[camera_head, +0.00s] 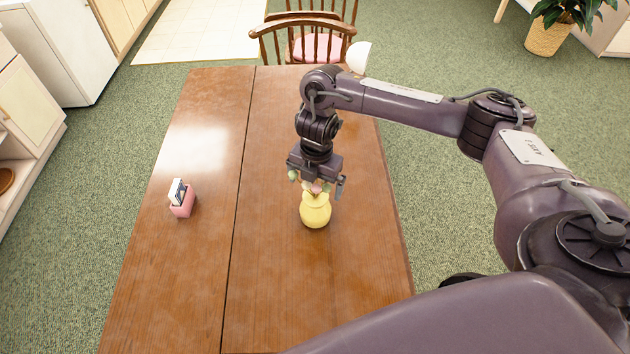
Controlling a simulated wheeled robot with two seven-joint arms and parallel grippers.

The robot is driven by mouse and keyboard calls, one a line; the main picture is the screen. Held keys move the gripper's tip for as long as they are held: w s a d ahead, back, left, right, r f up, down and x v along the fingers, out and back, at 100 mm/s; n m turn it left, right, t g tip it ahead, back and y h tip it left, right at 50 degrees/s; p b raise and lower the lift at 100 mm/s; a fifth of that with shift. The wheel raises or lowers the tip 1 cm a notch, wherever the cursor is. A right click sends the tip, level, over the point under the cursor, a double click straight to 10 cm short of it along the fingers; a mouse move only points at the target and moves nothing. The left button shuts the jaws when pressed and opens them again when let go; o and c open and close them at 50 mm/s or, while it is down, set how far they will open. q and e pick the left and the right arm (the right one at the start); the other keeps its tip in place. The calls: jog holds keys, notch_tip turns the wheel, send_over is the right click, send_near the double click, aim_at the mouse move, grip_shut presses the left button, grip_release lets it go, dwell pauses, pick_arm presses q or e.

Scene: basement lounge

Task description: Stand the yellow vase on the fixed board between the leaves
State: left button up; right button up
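The yellow vase (315,211) is upright over the wooden table (290,290), right of the one dark seam I can see in the top. Small pale green and pink bits, perhaps flowers, show at its mouth. My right gripper (317,186) points down right above the vase. Its fingers look spread apart around the vase's mouth, with no clear grip on it; the far-side finger is partly hidden. Whether the vase's base touches the table is hard to tell. The second seam of the fixed board does not show. My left gripper is out of view.
A pink holder with cards (183,201) stands on the left part of the table. A wooden chair (306,27) and a white rounded object (358,57) are at the far end. The near tabletop is clear.

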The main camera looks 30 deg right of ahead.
notch_tip(320, 180, up, 11)
jog(key=p, duration=0.3)
jog(key=shift+f, duration=0.1)
jog(key=shift+s+d+r+p, duration=0.1)
jog(key=shift+r+p, duration=0.3)
jog(key=shift+r, duration=0.4)
